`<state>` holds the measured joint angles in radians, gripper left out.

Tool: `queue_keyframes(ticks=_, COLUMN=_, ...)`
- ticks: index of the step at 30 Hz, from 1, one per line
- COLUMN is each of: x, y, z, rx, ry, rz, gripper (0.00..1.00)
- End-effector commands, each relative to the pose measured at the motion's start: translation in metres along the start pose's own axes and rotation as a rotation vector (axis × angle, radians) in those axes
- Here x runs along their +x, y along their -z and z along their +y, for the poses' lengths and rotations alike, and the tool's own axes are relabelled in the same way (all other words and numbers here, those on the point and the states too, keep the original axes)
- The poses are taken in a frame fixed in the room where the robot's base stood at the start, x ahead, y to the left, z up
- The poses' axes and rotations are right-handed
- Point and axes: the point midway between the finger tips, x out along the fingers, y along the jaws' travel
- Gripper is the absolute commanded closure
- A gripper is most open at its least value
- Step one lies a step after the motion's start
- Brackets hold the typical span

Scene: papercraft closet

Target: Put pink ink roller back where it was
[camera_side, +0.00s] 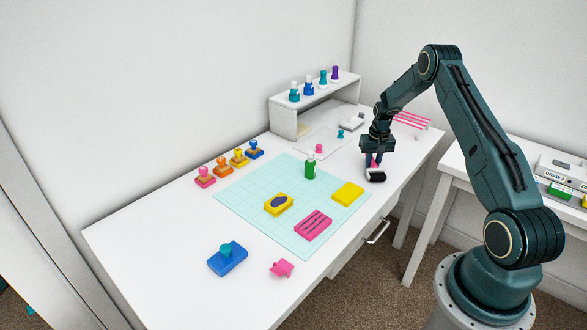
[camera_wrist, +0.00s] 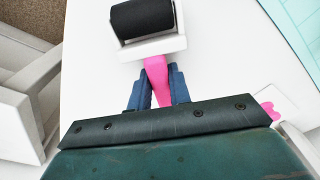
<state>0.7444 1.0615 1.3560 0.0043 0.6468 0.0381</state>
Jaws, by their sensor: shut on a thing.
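The ink roller (camera_side: 376,175) has a black roller, a white frame and a pink handle. It also shows in the wrist view (camera_wrist: 145,20), with the black roller at the top of the picture. My gripper (camera_wrist: 158,85) is shut on the pink handle, one blue finger on each side. In the side view my gripper (camera_side: 374,157) points down over the right part of the desk, and the roller hangs at its fingertips. I cannot tell whether the roller touches the desk.
A pink-striped rack (camera_side: 411,120) stands at the desk's back right. A white shelf (camera_side: 284,123) with several bottles stands at the back. Stamps (camera_side: 222,166) line the wall side. The desk's right edge is close.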

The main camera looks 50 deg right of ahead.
Motion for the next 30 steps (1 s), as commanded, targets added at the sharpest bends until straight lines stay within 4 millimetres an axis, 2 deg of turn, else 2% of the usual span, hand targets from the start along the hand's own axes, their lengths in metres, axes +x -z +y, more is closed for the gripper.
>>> queue_keyframes(ticks=9, x=0.003, y=0.0, z=0.0, rx=0.0, ry=0.0, rz=0.0, gripper=1.0)
queue_keyframes(ticks=10, x=0.003, y=0.0, z=0.0, rx=0.0, ry=0.0, rz=0.0, gripper=0.75)
queue_keyframes(ticks=12, x=0.003, y=0.0, z=0.0, rx=0.0, ry=0.0, rz=0.0, gripper=0.61)
queue_keyframes(ticks=13, x=0.003, y=0.0, z=0.0, rx=0.0, ry=0.0, rz=0.0, gripper=0.59)
queue_keyframes(ticks=23, x=0.001, y=0.0, z=0.0, rx=0.0, ry=0.0, rz=0.0, gripper=0.59)
queue_keyframes(ticks=30, x=-0.012, y=0.001, z=0.0, rx=0.0, ry=0.0, rz=0.002, gripper=0.59)
